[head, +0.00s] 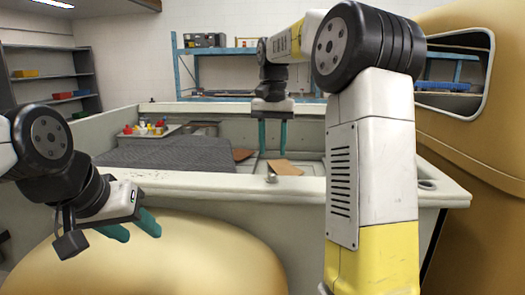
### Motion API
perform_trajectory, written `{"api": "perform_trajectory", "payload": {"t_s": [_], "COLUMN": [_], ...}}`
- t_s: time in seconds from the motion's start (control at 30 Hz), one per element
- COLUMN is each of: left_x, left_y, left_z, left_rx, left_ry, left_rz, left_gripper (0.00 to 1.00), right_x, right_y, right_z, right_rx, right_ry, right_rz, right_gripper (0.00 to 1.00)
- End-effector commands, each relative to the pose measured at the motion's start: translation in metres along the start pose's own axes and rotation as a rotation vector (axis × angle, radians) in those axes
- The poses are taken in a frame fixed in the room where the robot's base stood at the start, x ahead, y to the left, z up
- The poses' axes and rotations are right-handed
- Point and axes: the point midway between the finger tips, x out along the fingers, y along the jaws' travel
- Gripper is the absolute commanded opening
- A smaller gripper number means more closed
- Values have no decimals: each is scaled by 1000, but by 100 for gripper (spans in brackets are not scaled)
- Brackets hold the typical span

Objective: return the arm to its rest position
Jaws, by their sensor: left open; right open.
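My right arm reaches in from the right, and its gripper (273,140) hangs pointing down over the inside of a pale open-topped body (215,185). Its two teal fingers are apart with nothing between them. My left gripper (132,229) is at the lower left, in front of the near rim and over a tan rounded shell (190,255). Its teal fingers are apart and empty.
Inside the pale body are a grey ribbed sheet (180,153), a brown flat piece (284,167) and small coloured containers (150,127). A small metal item (271,177) is at the near rim. A tan shell with a window (480,140) is close on the right.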

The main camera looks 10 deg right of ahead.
Motion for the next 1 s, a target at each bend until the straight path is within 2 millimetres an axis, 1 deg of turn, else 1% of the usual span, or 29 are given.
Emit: {"api": "perform_trajectory", "payload": {"t_s": [0.17,0.27,0.33,0.37,0.47,0.5,0.57,0.63,0.8,0.9,1.0], "left_x": [0,0,0,0,0,0,0,0,0,0,0], "left_y": [0,0,0,0,0,0,0,0,0,0,0], "left_z": [0,0,0,0,0,0,0,0,0,0,0], "left_rx": [0,0,0,0,0,0,0,0,0,0,0], "left_ry": [0,0,0,0,0,0,0,0,0,0,0], "left_rz": [0,0,0,0,0,0,0,0,0,0,0], "left_gripper": [47,47,47,47,47,47,47,47,47,47,47], "right_x": [0,-4,-8,-10,-12,-12,-9,-4,21,38,51], "right_y": [1,6,12,15,26,31,36,43,55,60,62], "right_z": [2,12,26,34,67,81,102,127,184,209,225], "right_rx": [-2,-21,-47,-62,-121,-145,-182,-222,-311,-349,-376], "right_ry": [3,21,48,63,124,153,195,248,374,437,480], "right_rz": [-3,-22,-49,-63,-116,-136,-165,-194,-246,-264,-273], "right_gripper": [41,41,41,41,41,41,41,41,41,41,41]}}
